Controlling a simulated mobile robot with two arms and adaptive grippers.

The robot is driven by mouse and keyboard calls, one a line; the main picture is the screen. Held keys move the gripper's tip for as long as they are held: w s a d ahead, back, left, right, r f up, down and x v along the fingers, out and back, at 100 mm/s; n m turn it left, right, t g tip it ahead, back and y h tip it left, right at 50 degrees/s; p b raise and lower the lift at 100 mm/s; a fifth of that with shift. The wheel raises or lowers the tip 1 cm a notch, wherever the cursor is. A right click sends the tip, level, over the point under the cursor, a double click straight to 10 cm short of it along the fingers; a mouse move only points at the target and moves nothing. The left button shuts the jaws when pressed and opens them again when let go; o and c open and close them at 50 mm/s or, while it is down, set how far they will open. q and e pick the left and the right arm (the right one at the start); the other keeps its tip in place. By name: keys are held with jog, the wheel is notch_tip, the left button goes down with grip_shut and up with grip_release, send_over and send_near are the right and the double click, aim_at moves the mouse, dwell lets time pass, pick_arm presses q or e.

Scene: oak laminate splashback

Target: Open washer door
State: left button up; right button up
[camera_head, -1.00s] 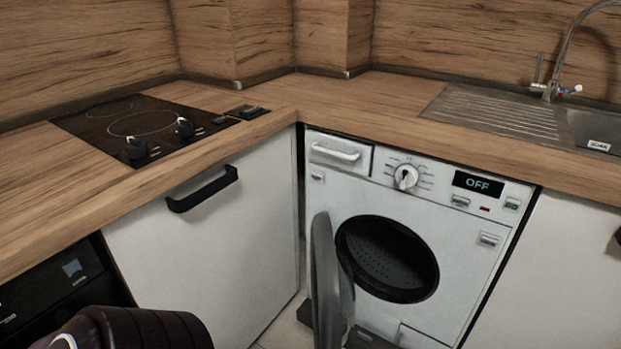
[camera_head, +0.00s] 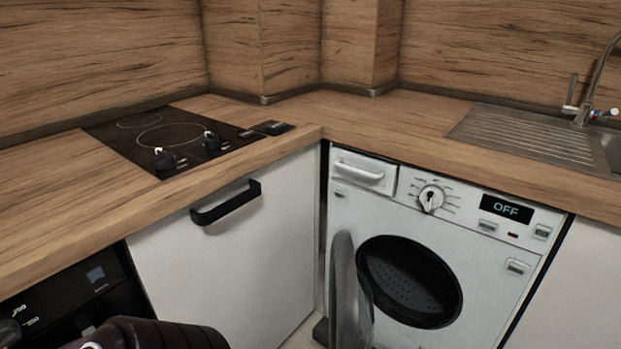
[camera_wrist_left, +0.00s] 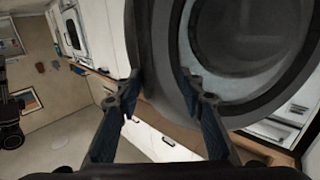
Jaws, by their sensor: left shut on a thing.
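The white washer (camera_head: 480,262) stands under the counter at the right in the head view. Its round dark drum opening (camera_head: 410,281) is uncovered. The washer door (camera_head: 345,288) stands swung out to the left of the opening, seen nearly edge-on; its lower part is cut off by the frame. In the left wrist view the round grey door (camera_wrist_left: 172,60) is close up. My left gripper (camera_wrist_left: 160,85) is shut on the door's rim, one finger on each side. Its fingers do not show in the head view. My right gripper is in neither view.
A white cabinet front with a black handle (camera_head: 226,203) is left of the door. A black cooktop (camera_head: 180,140) lies on the wooden counter. A black appliance (camera_head: 75,290) is at lower left. A sink drainer (camera_head: 525,135) is at the back right.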

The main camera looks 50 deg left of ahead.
pick_arm(q)
jog(key=shift+a, duration=0.25)
